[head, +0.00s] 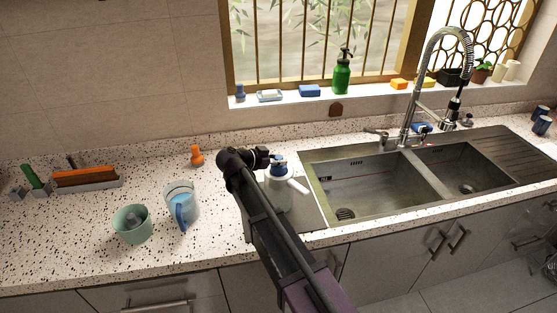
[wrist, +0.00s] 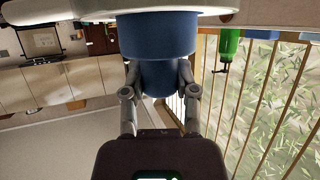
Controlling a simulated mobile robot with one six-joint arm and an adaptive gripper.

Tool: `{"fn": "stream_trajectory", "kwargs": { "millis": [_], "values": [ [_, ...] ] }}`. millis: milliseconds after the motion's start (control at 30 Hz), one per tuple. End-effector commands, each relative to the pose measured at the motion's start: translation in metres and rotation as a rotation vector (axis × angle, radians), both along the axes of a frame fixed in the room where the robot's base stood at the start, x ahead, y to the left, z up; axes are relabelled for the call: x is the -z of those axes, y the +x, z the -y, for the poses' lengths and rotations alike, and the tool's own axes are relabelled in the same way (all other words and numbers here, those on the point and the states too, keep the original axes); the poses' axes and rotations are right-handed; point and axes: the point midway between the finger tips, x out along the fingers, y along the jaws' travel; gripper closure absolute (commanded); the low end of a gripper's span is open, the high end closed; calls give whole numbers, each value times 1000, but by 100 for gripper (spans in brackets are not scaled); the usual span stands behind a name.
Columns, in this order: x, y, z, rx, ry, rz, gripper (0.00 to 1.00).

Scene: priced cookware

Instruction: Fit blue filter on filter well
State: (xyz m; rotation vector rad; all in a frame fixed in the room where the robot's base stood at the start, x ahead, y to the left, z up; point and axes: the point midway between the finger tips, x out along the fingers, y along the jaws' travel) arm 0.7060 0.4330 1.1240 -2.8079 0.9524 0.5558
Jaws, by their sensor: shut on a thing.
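The blue filter (head: 279,169) is a short blue cylinder between the fingers of my gripper (head: 277,161), above a white jug-like vessel (head: 279,192) with a side handle, likely the filter well. In the wrist view, where the room appears upside down, my gripper (wrist: 157,92) is shut on the narrower part of the blue filter (wrist: 155,38). Its wider part meets or overlaps the pale rim of the vessel (wrist: 75,10). I cannot tell whether it sits inside the vessel. The vessel stands upright on the counter left of the sink; my arm hides part of it.
The steel sink (head: 365,185) is just right of the vessel. A clear pitcher with a blue handle (head: 182,205), a green cup (head: 131,224) and an orange item (head: 196,156) stand to the left. A green bottle (head: 342,76) stands on the sill behind.

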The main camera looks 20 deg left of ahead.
Motion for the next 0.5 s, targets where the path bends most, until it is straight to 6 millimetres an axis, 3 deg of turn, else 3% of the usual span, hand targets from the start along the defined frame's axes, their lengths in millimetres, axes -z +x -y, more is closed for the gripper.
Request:
{"fn": "stream_trajectory", "kwargs": {
  "millis": [500],
  "values": [
    [8, 0, 0, 0, 0, 0, 100]
  ]
}}
